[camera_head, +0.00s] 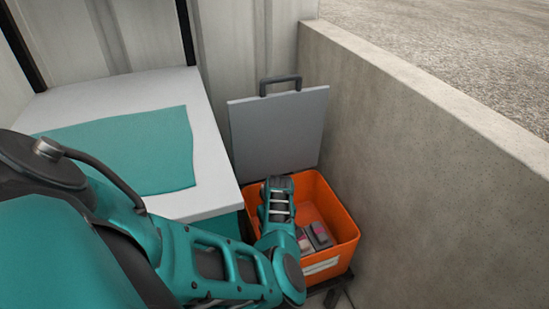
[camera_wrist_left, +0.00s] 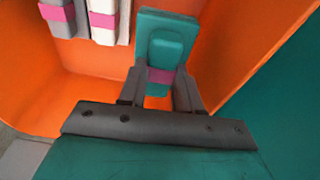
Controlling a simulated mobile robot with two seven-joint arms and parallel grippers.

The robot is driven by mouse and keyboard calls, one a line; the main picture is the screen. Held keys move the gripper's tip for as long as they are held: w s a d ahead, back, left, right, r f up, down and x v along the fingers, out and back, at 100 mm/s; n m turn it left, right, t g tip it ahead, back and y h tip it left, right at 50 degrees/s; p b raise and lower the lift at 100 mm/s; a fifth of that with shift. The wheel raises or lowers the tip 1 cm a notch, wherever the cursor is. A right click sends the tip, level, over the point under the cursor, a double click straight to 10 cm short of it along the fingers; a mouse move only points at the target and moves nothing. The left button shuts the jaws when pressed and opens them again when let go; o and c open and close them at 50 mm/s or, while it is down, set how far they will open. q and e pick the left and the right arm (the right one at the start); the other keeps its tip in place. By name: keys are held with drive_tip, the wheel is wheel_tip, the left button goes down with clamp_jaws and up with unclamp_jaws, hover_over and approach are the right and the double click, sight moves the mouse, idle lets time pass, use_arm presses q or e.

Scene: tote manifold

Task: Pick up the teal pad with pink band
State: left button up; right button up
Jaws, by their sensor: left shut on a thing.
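The teal pad with pink band (camera_wrist_left: 168,24) stands between the fingers of my left gripper (camera_wrist_left: 159,88) in the left wrist view. The gripper is shut on it, with the fingers at either side near the pink band. The orange tote (camera_wrist_left: 85,88) surrounds them. In the head view my left arm reaches into the orange tote (camera_head: 342,222); the wrist hides the fingers and the teal pad there. My right gripper is not in view.
Grey and pale pads with pink bands (camera_head: 319,236) lie in the tote; two show in the left wrist view (camera_wrist_left: 106,22). The grey lid (camera_head: 278,130) stands open behind. A concrete wall (camera_head: 440,150) is right; a white table (camera_head: 215,165) with a teal mat (camera_head: 150,150) is left.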

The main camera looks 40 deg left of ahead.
use_arm(q)
wheel_tip(320, 180, up, 12)
drive_tip(key=p, duration=0.4)
drive_tip(key=shift+r, duration=0.2)
